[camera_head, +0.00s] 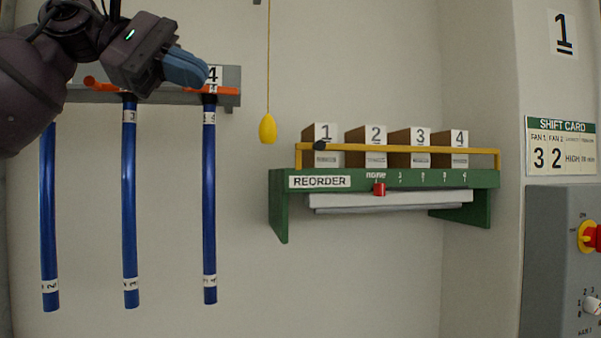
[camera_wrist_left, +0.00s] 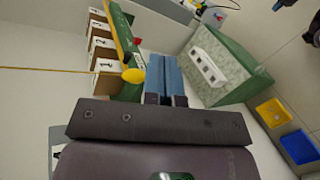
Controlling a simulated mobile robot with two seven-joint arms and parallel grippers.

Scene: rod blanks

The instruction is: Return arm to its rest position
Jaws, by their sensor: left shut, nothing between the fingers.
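My left arm comes in from the upper left in the head view. Its left gripper (camera_head: 186,68) has blue fingers, which are shut and empty, in front of the upper right part of the rod rack (camera_head: 232,78). In the left wrist view the blue fingers (camera_wrist_left: 166,78) lie side by side with nothing between them. Several blue rods hang from the rack, among them a left rod (camera_head: 48,215), a middle rod (camera_head: 129,205) and a right rod (camera_head: 209,205). The gripper covers part of the rack. My right gripper is not in view.
A yellow pull knob (camera_head: 267,128) hangs on a cord right of the gripper. A green reorder shelf (camera_head: 390,180) holds numbered boxes behind a yellow rail (camera_head: 480,152); its red slider (camera_head: 379,189) is at "none". A grey control panel (camera_head: 550,260) stands at right. The left wrist view shows yellow (camera_wrist_left: 273,112) and blue bins (camera_wrist_left: 299,147).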

